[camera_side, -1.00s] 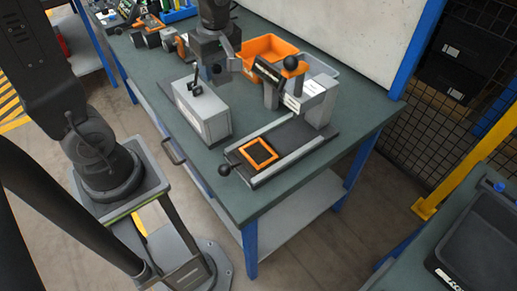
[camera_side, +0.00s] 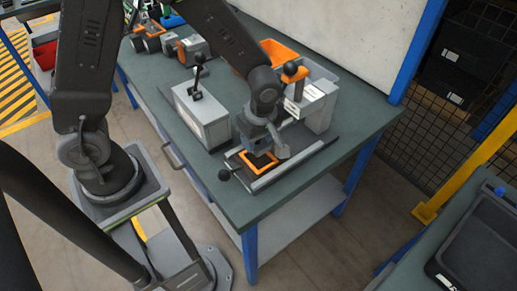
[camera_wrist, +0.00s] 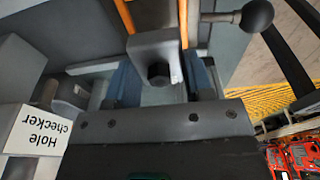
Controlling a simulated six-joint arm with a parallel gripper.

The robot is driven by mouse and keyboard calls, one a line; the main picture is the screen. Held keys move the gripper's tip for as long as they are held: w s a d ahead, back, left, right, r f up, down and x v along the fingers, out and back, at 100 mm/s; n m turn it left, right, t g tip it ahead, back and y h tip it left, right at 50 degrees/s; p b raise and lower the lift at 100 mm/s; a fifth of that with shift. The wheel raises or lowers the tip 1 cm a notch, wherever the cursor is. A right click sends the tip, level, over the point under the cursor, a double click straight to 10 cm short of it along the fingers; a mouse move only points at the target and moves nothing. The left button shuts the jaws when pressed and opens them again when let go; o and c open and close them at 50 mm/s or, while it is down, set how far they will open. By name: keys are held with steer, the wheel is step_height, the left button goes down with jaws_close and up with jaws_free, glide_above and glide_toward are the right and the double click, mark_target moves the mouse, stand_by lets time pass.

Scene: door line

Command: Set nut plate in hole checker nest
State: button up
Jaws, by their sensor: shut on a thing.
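My gripper (camera_side: 264,151) is low over the hole checker's orange-framed nest (camera_side: 245,162). In the wrist view, the blue fingers of my gripper (camera_wrist: 160,82) are shut on the nut plate (camera_wrist: 142,46), a grey piece with a dark hex nut. The orange frame of the nest (camera_wrist: 125,16) shows beyond the nut plate on both sides. The gripper hides part of the nest in the side view. I cannot tell whether the nut plate touches the nest. The hole checker (camera_side: 321,108) has a dark base, and its white label (camera_wrist: 42,128) shows in the wrist view.
A grey box with a black lever (camera_side: 202,118) stands left of the checker. A black ball handle (camera_side: 224,174) sticks out at the nest's front. The green bench top (camera_side: 245,208) is clear at the front.

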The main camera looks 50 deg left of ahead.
mark_target(258, 159)
steer(key=shift+d+f, duration=0.2)
steer(key=shift+f, duration=1.9)
steer(key=shift+f, duration=0.1)
steer(key=o, duration=1.2)
